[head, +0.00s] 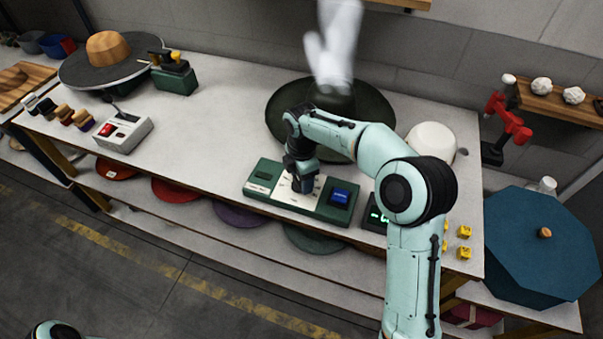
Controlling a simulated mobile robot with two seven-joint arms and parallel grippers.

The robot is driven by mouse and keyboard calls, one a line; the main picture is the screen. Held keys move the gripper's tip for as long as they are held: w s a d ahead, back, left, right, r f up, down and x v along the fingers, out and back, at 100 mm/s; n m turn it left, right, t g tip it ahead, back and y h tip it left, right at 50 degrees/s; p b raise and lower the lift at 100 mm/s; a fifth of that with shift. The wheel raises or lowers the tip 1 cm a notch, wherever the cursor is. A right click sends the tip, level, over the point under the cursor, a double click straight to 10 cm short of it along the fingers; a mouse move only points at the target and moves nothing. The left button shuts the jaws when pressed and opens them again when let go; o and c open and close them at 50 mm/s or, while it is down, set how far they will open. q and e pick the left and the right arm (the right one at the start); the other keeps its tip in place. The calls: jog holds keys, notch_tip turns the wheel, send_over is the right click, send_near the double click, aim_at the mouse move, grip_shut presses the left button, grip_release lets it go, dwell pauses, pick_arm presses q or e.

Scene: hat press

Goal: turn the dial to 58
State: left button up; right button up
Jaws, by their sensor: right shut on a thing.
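A green control box (258,177) with a pale dial plate in its middle and a blue button or screen on its right sits near the front edge of the bench. My right gripper (301,182) points down over the dial plate and is shut on the dial, which its fingers mostly hide. Some marks show around the plate, but the dial's setting cannot be read. Next to the box on the right, a small dark display (375,217) with green digits is partly hidden by my right arm. Part of my left arm shows at the bottom left; its gripper is out of view.
A large dark disc (283,115) lies behind my right arm under a white, steam-like shape. A grey switch box (125,133) with a red switch stands at left. Several yellow cubes (464,232) lie at the right front. The bench between the boxes is clear.

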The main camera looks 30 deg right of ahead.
jog(key=m, duration=0.2)
jog(key=shift+r+m+p, duration=0.1)
jog(key=shift+m+p, duration=0.2)
jog(key=shift+m, duration=0.1)
jog(key=m, duration=0.3)
jog(key=shift+s+m+p, duration=0.15)
jog(key=shift+m+p, duration=0.15)
pick_arm(q)
jog(key=shift+w+r, duration=0.35)
jog(key=shift+r, duration=0.2)
jog(key=shift+w+r, duration=0.35)
jog(key=shift+r, duration=0.2)
pick_arm(e)
jog(key=m, duration=0.6)
jog(key=shift+s+a, duration=0.1)
jog(key=shift+a, duration=0.1)
jog(key=o, duration=1.1)
jog(key=shift+c, duration=0.2)
pick_arm(q)
jog(key=shift+w+r+p, duration=0.95)
jog(key=shift+r+p, duration=0.2)
jog(key=shift+r, duration=0.05)
pick_arm(e)
notch_tip(320, 180, up, 13)
jog(key=shift+r, duration=0.15)
